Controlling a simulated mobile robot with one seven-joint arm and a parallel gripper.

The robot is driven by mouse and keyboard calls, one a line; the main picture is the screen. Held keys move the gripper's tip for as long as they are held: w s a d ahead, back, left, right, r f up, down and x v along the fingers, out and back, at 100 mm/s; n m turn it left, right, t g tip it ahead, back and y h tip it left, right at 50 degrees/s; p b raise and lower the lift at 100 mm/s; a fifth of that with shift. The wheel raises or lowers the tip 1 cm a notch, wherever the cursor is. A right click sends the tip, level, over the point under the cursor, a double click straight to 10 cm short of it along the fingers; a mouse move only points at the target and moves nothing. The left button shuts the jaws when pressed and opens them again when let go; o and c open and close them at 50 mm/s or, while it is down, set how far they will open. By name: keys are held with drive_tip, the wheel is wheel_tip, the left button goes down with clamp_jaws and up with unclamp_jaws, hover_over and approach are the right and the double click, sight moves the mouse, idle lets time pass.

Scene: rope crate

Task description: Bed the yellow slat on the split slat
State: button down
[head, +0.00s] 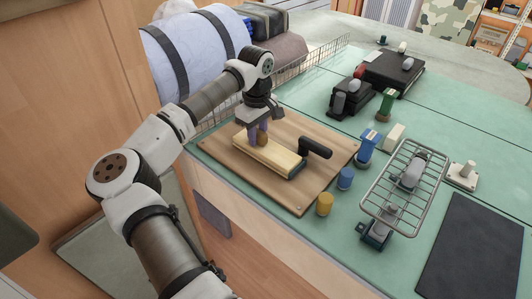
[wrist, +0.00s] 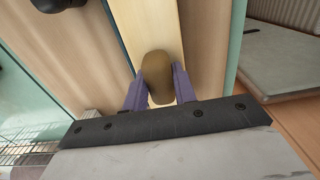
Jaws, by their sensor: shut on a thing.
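The pale yellow slat (head: 270,157) lies lengthwise over the wooden board (head: 226,151) in the head view. Its face also shows in the wrist view (wrist: 147,28). My gripper (head: 257,134) is over the slat's upper left part, with its purple fingers closed on a brown rounded knob (wrist: 157,75) that stands on the slat. I cannot make out a separate split slat; a darker edge shows under the yellow slat's right end. I cannot tell whether the two touch.
Yellow (head: 324,204) and blue (head: 346,178) cylinders stand just right of the board. A wire rack (head: 407,184) is farther right. Rolled bedding (head: 195,50) lies behind the arm.

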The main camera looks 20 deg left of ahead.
drive_tip(key=shift+f, duration=0.35)
idle(0.3)
drive_tip(key=c, duration=1.1)
unclamp_jaws()
drive_tip(key=shift+c, duration=0.8)
drive_tip(key=shift+c, duration=0.7)
drive_tip(key=shift+o, duration=0.2)
